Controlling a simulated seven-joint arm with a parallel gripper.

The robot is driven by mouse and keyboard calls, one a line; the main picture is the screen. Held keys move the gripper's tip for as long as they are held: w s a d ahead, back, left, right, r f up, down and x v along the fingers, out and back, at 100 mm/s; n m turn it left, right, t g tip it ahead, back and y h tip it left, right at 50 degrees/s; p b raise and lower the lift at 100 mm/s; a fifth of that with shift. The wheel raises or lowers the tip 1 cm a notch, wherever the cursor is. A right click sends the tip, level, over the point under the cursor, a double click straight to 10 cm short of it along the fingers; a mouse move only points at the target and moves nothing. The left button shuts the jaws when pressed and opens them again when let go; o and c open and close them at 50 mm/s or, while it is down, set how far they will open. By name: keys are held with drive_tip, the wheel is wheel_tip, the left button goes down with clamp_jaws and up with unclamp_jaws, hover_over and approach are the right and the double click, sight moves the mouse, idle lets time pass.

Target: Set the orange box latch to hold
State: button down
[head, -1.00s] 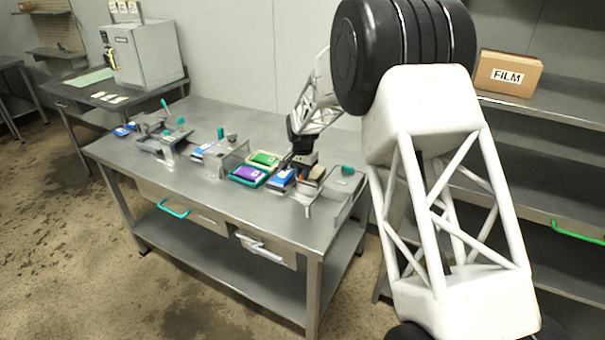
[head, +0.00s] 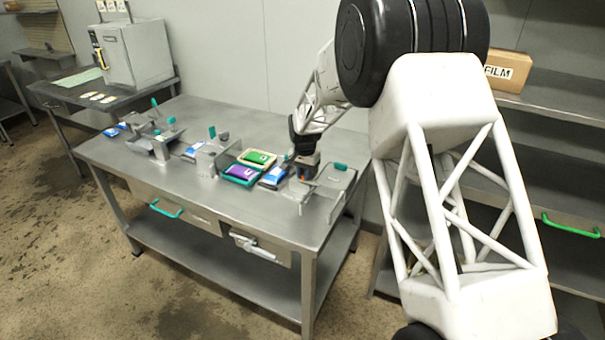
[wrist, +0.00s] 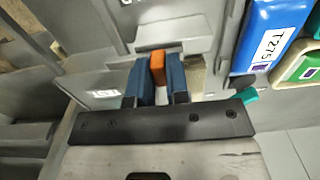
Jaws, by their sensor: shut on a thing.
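My gripper (wrist: 157,82) shows in the wrist view with its two blue fingers closed around a small orange piece, which looks like the orange latch (wrist: 157,64). The latch sits at a grey metal fixture (wrist: 175,30), between the fingertips. In the head view my gripper (head: 304,170) is low over the right end of the steel table, at a grey fixture with a teal knob (head: 340,166). The latch's lower part is hidden by the fingers, and I cannot tell its setting.
A blue pouch marked T275 (wrist: 268,40) lies close beside the fixture. A purple pack (head: 240,173) and a green pack (head: 258,158) lie to the left. More grey fixtures stand farther left on the steel table (head: 225,205). A FILM box (head: 508,72) sits on the right shelf.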

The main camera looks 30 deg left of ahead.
drive_tip(key=c, duration=1.1)
unclamp_jaws()
drive_tip(key=shift+d, duration=0.2)
drive_tip(key=shift+r, duration=0.1)
drive_tip(key=shift+r, duration=3.85)
